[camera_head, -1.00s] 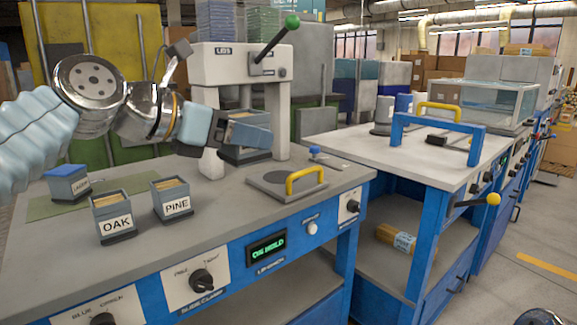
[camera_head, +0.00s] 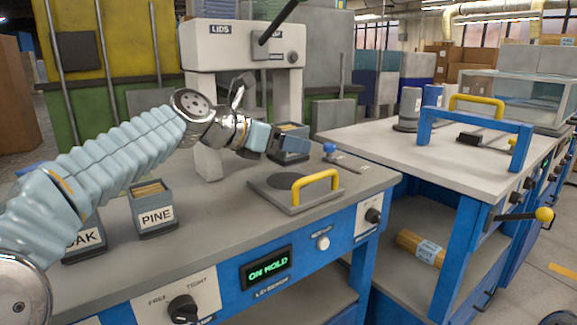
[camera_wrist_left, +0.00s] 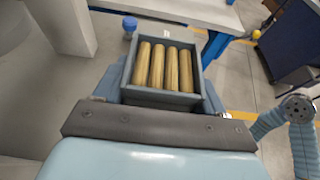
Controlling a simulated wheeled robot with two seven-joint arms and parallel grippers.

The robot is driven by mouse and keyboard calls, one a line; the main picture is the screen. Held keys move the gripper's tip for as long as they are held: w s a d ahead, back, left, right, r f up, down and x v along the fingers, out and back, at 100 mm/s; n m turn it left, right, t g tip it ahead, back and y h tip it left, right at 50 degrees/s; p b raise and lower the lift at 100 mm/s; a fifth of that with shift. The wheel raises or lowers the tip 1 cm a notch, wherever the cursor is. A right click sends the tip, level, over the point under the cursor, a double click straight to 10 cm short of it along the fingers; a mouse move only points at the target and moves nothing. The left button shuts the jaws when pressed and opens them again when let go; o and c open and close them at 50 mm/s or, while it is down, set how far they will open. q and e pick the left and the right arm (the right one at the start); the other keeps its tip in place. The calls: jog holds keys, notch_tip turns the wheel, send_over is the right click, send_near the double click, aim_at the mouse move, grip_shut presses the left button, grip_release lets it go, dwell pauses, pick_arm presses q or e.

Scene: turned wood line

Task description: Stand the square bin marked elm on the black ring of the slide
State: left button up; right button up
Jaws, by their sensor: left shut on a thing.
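My left gripper (camera_head: 264,139) is shut on a square grey-blue bin (camera_head: 290,146) of wooden rods, held upright near the right leg of the press frame. In the left wrist view the bin (camera_wrist_left: 126,82) is beyond the jaw, with several rods inside. No mark on it can be read, so I cannot tell whether it says elm. The slide (camera_head: 318,202) is a flat grey plate with a yellow handle (camera_head: 316,182), on the bench in front of the bin. My right gripper is not in view.
The PINE bin (camera_head: 155,218) stands on the bench; the OAK bin (camera_head: 88,240) is partly behind my left arm. The LIDS press frame (camera_head: 208,130) rises behind. A blue knob (camera_head: 330,150) is right of the held bin. The bench panel display (camera_head: 268,266) reads ON HOLD.

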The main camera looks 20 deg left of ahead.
pick_arm(q)
jog(key=shift+w+f, duration=0.4)
jog(key=shift+f, duration=0.1)
jog(key=shift+w+f+b, duration=0.15)
jog(key=shift+f+b, duration=0.3)
jog(key=shift+f, duration=0.45)
jog(key=shift+w+f+b, duration=0.15)
jog(key=shift+f+b, duration=0.3)
jog(key=shift+f, duration=0.45)
jog(key=shift+f, duration=0.15)
jog(key=o, duration=1.1)
jog(key=shift+o, duration=0.2)
jog(key=shift+s+r, duration=0.1)
jog(key=shift+r, duration=0.1)
jog(key=v, duration=1.1)
jog(key=shift+s+a, duration=0.25)
jog(key=shift+s, duration=0.05)
